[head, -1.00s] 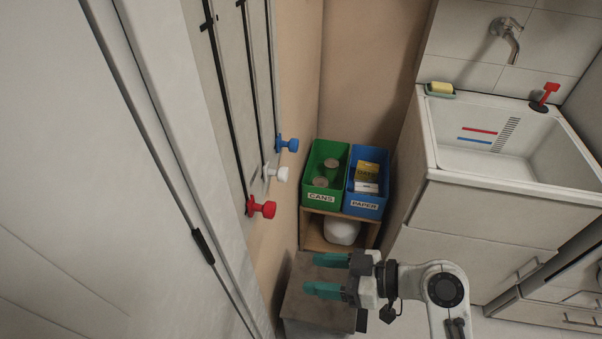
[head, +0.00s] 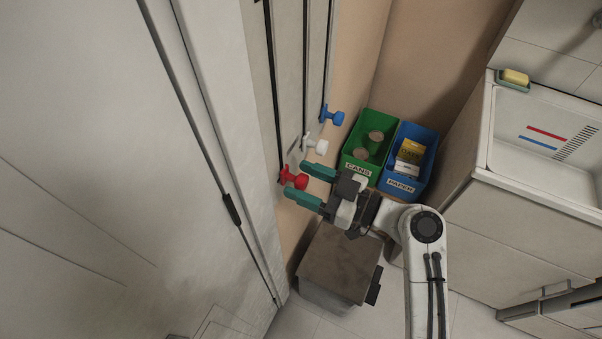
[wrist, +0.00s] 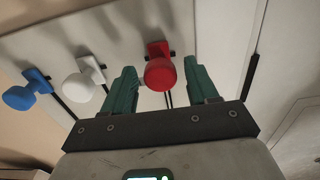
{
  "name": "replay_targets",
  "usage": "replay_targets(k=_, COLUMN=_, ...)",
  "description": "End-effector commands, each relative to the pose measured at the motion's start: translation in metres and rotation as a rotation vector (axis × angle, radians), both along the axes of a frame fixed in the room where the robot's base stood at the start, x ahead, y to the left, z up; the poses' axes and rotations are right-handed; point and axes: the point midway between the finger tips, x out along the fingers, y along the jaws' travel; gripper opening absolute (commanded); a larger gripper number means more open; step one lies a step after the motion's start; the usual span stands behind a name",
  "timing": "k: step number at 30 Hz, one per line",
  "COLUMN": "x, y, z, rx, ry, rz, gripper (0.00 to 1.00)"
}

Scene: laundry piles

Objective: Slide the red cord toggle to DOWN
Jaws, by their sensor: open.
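The red cord toggle (head: 293,178) sits on a dark vertical track on the wall panel, at the left of a row of three toggles. In the wrist view the red toggle (wrist: 160,74) shows between the two teal fingers, with clear space on each side. My gripper (head: 311,184) is open, its fingertips close to the red toggle. The wrist view also shows my gripper (wrist: 162,85) open and empty. Contact cannot be told from these frames.
A white toggle (head: 315,144) and a blue toggle (head: 332,115) stand beside the red one on their own tracks. A green CANS bin (head: 358,165) and a blue PAPER bin (head: 402,187) are behind. A grey box (head: 338,262) stands below. A sink (head: 530,185) is at right.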

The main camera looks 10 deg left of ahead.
Motion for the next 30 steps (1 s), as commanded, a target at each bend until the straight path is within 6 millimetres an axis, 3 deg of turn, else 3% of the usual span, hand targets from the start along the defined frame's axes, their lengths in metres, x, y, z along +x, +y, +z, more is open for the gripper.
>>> replay_targets(k=5, x=0.0036, y=0.0104, z=-0.0001, rx=-0.001, ry=0.001, rz=0.000, gripper=0.59)
replay_targets(k=14, x=0.0041, y=0.0116, z=-0.0006, rx=-0.001, ry=0.000, rz=-0.001, gripper=0.58)
replay_targets(k=30, x=0.0040, y=0.0112, z=-0.0013, rx=-0.002, ry=0.002, rz=-0.001, gripper=0.06)
